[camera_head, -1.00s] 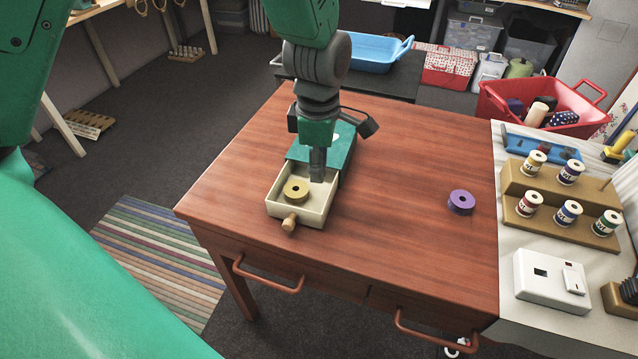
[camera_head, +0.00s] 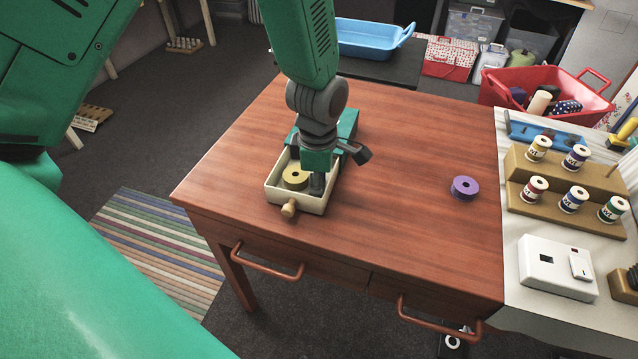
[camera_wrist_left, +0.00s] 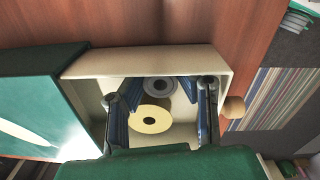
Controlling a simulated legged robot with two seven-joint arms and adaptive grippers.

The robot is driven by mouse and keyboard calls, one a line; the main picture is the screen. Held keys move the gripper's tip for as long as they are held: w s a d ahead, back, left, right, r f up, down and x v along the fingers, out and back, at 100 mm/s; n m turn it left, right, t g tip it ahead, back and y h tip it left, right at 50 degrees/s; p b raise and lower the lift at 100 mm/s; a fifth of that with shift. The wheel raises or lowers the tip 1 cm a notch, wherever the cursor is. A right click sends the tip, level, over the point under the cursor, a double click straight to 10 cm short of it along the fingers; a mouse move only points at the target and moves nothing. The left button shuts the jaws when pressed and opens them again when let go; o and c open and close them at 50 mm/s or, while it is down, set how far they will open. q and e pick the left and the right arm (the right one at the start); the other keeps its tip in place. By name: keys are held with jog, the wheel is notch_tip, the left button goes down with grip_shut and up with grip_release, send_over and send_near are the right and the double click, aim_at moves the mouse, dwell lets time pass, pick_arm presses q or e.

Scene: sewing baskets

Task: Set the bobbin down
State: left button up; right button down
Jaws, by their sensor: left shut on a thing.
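A small cream drawer (camera_head: 318,205) with a wooden knob sticks out of a green box (camera_head: 347,124) on the table. A yellow bobbin (camera_head: 296,177) lies flat in the drawer and also shows in the left wrist view (camera_wrist_left: 150,119). My left gripper (camera_head: 317,184) points down into the drawer, just right of the yellow bobbin. In the left wrist view its fingers (camera_wrist_left: 160,92) are shut on a grey bobbin (camera_wrist_left: 159,87). I cannot tell whether the grey bobbin touches the drawer floor. My right gripper is not in view.
A purple bobbin (camera_head: 465,188) lies on the red-brown table (camera_head: 400,220) at the right, with clear wood around it. A stepped spool rack (camera_head: 520,195), a white device (camera_head: 557,268) and a red basket (camera_head: 500,92) stand farther right.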

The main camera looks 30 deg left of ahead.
pick_arm(q)
jog(key=o, duration=0.4)
jog(key=shift+f, duration=0.15)
jog(key=shift+o, duration=0.5)
jog(key=shift+a, duration=0.2)
notch_tip(320, 180, up, 12)
jog(key=p, duration=0.3)
jog(key=shift+s+d, duration=0.1)
